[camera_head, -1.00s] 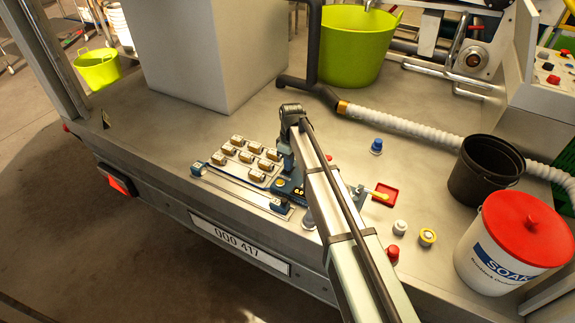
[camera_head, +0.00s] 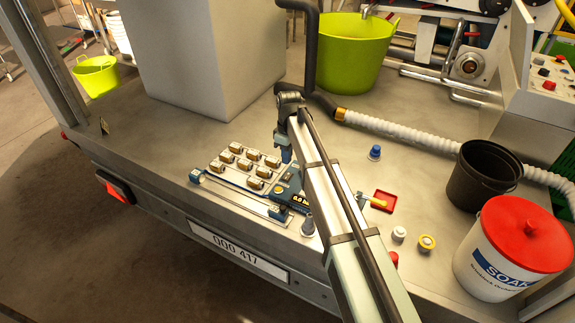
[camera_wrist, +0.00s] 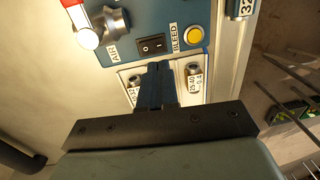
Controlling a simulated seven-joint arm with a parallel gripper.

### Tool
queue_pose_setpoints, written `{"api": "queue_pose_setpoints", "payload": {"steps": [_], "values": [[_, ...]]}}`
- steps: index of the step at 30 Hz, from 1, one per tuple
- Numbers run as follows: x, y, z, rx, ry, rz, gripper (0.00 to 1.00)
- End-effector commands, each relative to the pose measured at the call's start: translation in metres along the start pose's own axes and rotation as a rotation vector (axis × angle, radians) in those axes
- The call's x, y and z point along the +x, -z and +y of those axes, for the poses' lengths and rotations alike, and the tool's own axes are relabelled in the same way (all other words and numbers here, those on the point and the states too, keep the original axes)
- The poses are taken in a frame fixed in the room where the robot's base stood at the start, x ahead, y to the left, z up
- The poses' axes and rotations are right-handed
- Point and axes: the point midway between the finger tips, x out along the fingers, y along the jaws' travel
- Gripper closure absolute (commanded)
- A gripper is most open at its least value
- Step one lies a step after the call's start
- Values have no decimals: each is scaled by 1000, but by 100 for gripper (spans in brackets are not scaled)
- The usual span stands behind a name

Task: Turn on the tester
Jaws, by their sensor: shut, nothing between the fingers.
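The blue tester (camera_head: 289,190) stands on the trailer bed, partly hidden by my arm in the head view. Its display shows yellow characters that look like "0.0" and part of a unit. In the wrist view, its blue panel (camera_wrist: 160,18) has a black rocker switch (camera_wrist: 152,45), a yellow button (camera_wrist: 193,35) marked BLEED, and a metal valve (camera_wrist: 110,22) marked AIR with a red and white lever. My gripper (camera_wrist: 158,68) is shut and empty, its fingertips just below the rocker switch in the picture. I cannot tell whether they touch the panel. It also shows in the head view (camera_head: 286,156).
A tray of several labelled metal fittings (camera_head: 248,165) lies left of the tester. A black bucket (camera_head: 483,175) stands further right.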

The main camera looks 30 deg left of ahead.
Motion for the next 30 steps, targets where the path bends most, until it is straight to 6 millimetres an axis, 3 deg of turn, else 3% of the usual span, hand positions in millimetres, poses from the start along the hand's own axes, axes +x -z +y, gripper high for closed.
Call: {"api": "queue_pose_setpoints", "payload": {"steps": [6, 12, 30], "values": [[-40, 0, -8, -1, -1, 2, 100], [-62, 0, -13, -1, -1, 1, 100], [-70, 0, -15, 0, 0, 0, 100]]}}
